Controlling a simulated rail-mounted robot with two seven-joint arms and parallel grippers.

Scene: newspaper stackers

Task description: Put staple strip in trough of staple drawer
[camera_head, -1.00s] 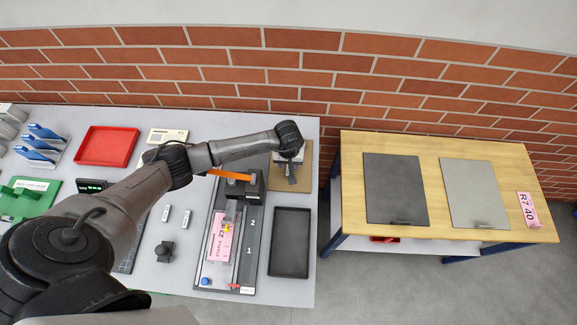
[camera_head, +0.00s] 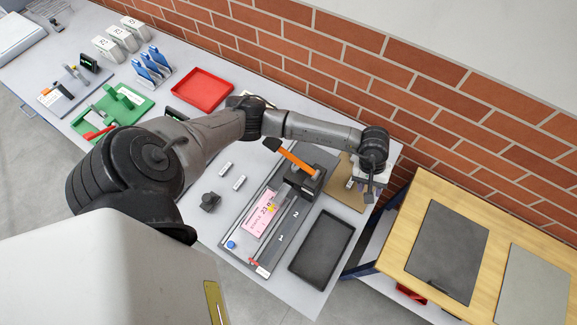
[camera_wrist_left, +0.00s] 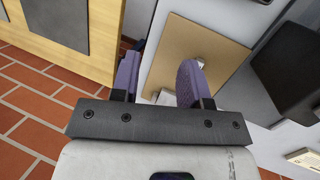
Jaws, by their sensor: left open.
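My left gripper (camera_head: 362,184) is at the far right end of the grey table, above a tan board (camera_head: 346,198). In the left wrist view its two purple fingers (camera_wrist_left: 157,82) are apart with nothing between them. A small silver piece (camera_wrist_left: 201,63) shows on the tan board beside the right finger; I cannot tell if it is the staple strip. A black stapling device (camera_head: 305,180) with an orange lever (camera_head: 288,156) stands left of the gripper, on a long dark base. I cannot make out the staple drawer or its trough. My right gripper is out of view.
A black tray (camera_head: 322,248) lies in front of the device. Two small light blocks (camera_head: 239,183) and a dark knob-like object (camera_head: 209,201) lie to its left. A red tray (camera_head: 202,90) is farther back. A wooden table (camera_head: 400,245) stands at right, across a gap.

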